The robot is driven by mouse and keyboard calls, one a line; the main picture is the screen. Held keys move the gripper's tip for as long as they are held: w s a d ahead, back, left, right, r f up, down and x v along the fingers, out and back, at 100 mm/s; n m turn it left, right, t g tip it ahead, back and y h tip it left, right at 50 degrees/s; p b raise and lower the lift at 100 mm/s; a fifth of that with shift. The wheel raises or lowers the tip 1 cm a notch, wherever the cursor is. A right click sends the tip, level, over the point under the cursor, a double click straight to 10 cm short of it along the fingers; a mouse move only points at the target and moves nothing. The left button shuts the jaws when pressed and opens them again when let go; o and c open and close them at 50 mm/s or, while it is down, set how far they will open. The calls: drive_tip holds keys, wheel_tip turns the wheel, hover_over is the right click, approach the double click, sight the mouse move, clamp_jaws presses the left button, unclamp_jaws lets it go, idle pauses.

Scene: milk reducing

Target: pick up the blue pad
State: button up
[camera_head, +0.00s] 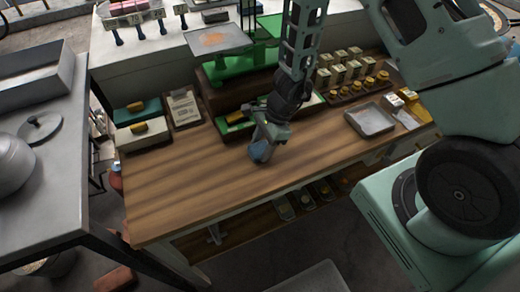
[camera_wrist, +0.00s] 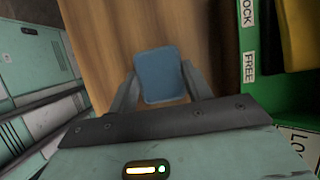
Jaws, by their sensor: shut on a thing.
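The blue pad (camera_wrist: 161,75) is a small rounded rectangle held between the two fingers of my gripper (camera_wrist: 163,88) in the wrist view. In the head view the blue pad (camera_head: 262,150) shows at the tip of my gripper (camera_head: 266,140), over the middle of the wooden table (camera_head: 190,190). My gripper is shut on the pad. I cannot tell whether the pad's lower edge touches the table or hangs just above it.
A green scale (camera_head: 245,70) with a metal pan stands behind my gripper. A metal tray (camera_head: 370,119) and rows of small boxes (camera_head: 340,70) are at the right. A clipboard (camera_head: 184,107) lies at the left. The table's front left is clear.

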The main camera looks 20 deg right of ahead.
sight(262, 147)
drive_tip(key=shift+r, duration=0.1)
wheel_tip(262, 147, up, 10)
drive_tip(key=shift+p, duration=0.35)
drive_tip(key=shift+o, duration=0.4)
